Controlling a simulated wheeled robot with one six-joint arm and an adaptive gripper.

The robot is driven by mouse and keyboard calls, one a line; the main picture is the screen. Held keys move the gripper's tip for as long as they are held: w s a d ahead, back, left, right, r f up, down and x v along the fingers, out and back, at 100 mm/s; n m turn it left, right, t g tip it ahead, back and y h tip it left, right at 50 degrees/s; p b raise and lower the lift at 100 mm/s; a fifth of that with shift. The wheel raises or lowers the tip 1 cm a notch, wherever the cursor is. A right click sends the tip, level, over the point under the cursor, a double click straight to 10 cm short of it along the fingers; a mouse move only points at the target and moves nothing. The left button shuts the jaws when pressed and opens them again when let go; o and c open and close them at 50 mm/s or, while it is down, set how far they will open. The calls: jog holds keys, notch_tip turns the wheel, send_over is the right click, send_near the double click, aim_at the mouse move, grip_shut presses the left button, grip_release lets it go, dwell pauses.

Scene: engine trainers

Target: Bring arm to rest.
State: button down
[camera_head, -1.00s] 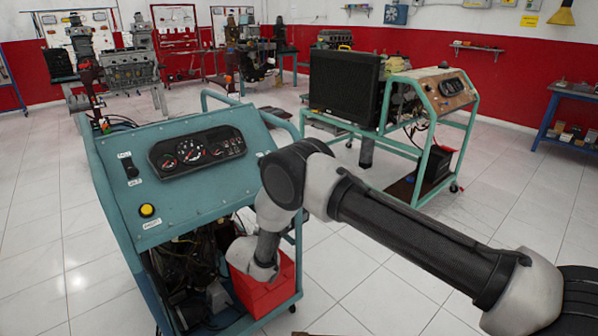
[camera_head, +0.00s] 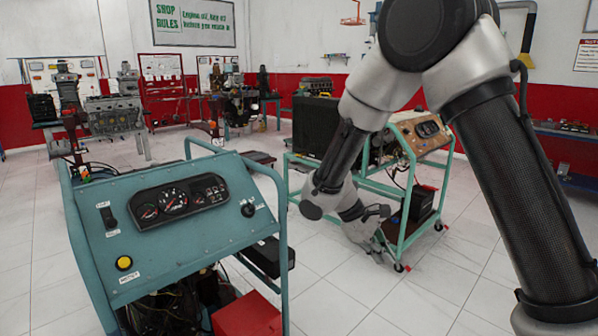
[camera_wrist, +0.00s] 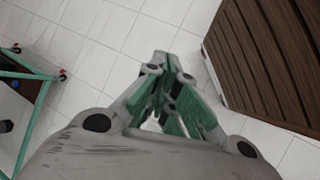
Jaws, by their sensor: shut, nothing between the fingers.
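My arm is raised and folded in the right half of the head view. My gripper (camera_wrist: 165,62) shows in the wrist view with its fingertips together and nothing between them, above the pale tiled floor. In the head view my gripper (camera_head: 378,222) is partly seen at the end of the wrist, right of the near engine trainer and apart from it. The near trainer's teal panel (camera_head: 215,245) carries gauges, a yellow button (camera_head: 124,263) and a black knob (camera_head: 248,210). A red box (camera_head: 247,316) sits low in its frame.
A second trainer (camera_head: 420,140) with a green frame and black radiator (camera_head: 315,125) stands behind my arm. Brown slatted wood (camera_wrist: 262,60) fills the right of the wrist view, close to my gripper. Tiled floor (camera_head: 345,300) between the trainers is open.

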jog(key=s+d+r+m+t+y, duration=0.2)
jog(key=s+d+r+m, duration=0.3)
jog(key=s+r, duration=0.5)
jog(key=s+d+r+m+t+y, duration=0.3)
jog(key=s+d+r+m+y, duration=0.2)
jog(key=s+d+r, duration=0.5)
jog(key=shift+s+d+r, duration=0.2)
jog(key=shift+s+d, duration=0.05)
jog(key=shift+s, duration=0.35)
dwell(0.4)
